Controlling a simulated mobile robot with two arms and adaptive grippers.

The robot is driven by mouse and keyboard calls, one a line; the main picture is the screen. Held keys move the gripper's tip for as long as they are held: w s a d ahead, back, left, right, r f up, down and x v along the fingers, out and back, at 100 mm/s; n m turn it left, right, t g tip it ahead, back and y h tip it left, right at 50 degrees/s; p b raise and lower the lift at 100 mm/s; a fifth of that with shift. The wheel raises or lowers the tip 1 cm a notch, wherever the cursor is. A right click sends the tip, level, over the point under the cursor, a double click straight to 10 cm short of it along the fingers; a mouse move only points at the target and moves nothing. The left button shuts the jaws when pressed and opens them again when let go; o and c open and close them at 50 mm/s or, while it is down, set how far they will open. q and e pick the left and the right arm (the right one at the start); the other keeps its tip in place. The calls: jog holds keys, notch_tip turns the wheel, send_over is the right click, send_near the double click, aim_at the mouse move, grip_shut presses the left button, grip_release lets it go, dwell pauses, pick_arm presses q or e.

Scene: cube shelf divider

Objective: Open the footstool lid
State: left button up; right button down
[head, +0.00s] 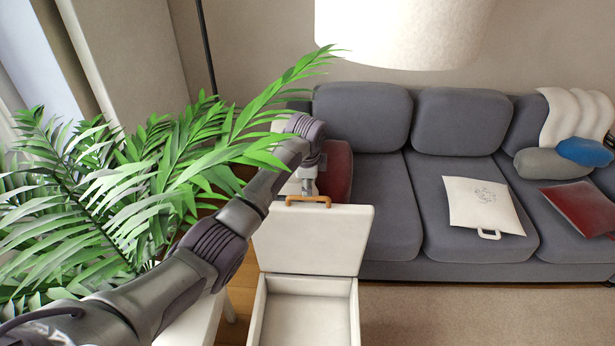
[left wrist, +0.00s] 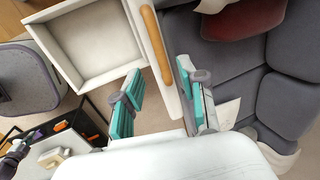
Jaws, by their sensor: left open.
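The footstool is a white box (head: 304,310) with its hollow inside showing. Its white lid (head: 310,240) stands up at the back edge of the box, raised off the opening. A tan handle (head: 308,200) sits along the lid's top edge. In the left wrist view the handle (left wrist: 155,45) and the open box (left wrist: 88,45) show again. My left gripper (head: 309,186) is just behind and above the lid's top edge. In the left wrist view its teal fingers (left wrist: 160,98) are spread apart, with the lid's edge near the gap. Any contact is unclear.
A grey sofa (head: 390,220) with cushions and a white bag (head: 483,205) stands at the right. A leafy plant (head: 90,200) fills the left, its fronds overlapping my arm. A white lampshade (head: 400,30) hangs above. Carpet (head: 480,315) lies clear at the front right.

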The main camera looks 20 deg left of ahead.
pick_arm(q)
jog(key=shift+v, duration=1.55)
jog(key=shift+f, duration=0.1)
jog(key=s+f+n, duration=0.2)
jog(key=s+f, duration=0.4)
jog(key=f, duration=0.5)
jog(key=s+f+n+g, duration=0.15)
jog(key=s+f, duration=0.45)
jog(key=f, duration=0.6)
jog(key=s+f+n+t, duration=0.1)
jog(key=s+f+n, duration=0.3)
jog(key=f, duration=0.7)
jog(key=s+f+n, duration=0.1)
jog(key=s+f, duration=0.4)
jog(key=s, duration=0.3)
jog(key=s+a+f+g, duration=0.1)
jog(key=s+f, duration=0.4)
jog(key=s, duration=0.3)
jog(key=s+f+n, duration=0.1)
jog(key=s+f, duration=0.4)
jog(key=s, duration=0.2)
jog(key=s+f+n+h, duration=0.1)
jog(key=s+f+n, duration=0.2)
jog(key=s, duration=1.8)
jog(key=shift+s+f+g, duration=0.15)
jog(key=shift+f+g, duration=0.2)
jog(key=shift+f, duration=0.1)
jog(key=shift+d, duration=0.15)
